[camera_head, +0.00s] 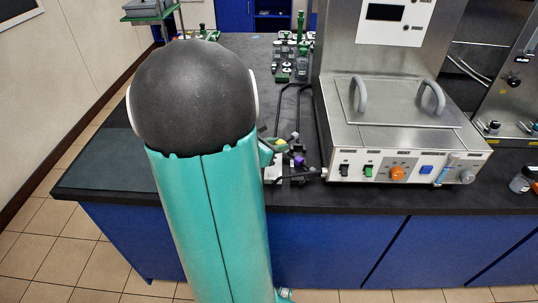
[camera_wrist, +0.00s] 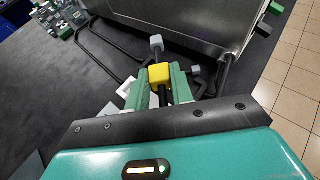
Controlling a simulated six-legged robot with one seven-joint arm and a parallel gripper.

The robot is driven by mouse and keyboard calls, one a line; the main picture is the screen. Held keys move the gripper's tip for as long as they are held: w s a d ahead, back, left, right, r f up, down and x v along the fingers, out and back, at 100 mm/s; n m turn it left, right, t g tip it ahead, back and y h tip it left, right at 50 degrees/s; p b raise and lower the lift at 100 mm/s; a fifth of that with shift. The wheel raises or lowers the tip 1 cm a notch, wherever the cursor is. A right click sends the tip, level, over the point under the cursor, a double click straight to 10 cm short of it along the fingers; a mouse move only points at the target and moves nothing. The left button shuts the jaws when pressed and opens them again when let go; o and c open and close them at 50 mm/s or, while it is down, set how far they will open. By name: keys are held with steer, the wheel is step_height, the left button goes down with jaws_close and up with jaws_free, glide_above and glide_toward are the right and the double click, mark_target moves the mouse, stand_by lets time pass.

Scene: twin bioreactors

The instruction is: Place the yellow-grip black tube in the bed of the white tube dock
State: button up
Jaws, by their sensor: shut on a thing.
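In the wrist view my gripper (camera_wrist: 158,82) has its green fingers shut on the yellow grip (camera_wrist: 159,72) of the black tube (camera_wrist: 162,95). A small grey block (camera_wrist: 156,41) shows just beyond the grip. White pieces (camera_wrist: 126,87) beside and below the left finger look like part of the white tube dock; its bed is hidden by my fingers. In the head view my arm covers most of this spot. A sliver of my gripper (camera_head: 266,152), a bit of yellow (camera_head: 281,142) and a white part (camera_head: 272,173) show at its right. I cannot tell whether the tube touches the dock.
A steel bioreactor unit (camera_head: 405,135) with knobs and two handles stands right of my arm. A black looped line (camera_wrist: 105,45) lies on the dark bench (camera_wrist: 65,90). A purple part (camera_head: 299,161) is close to my gripper. Green and grey fittings (camera_head: 290,55) stand farther back.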

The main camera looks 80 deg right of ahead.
steer(key=w+d+f, duration=0.1)
steer(key=f, duration=0.1)
steer(key=w+d+f, duration=0.1)
steer(key=d+f, duration=0.1)
steer(key=w+d+f, duration=0.1)
steer(key=d+f, duration=0.1)
steer(key=shift+f, duration=1.7)
steer(key=shift+f, duration=0.25)
steer(key=o, duration=1)
steer(key=shift+r, duration=0.15)
steer(key=shift+w+a+r, duration=0.15)
steer(key=shift+w+r, duration=0.05)
steer(key=v, duration=1.1)
steer(key=shift+w+a+r, duration=0.1)
steer(key=shift+a, duration=0.15)
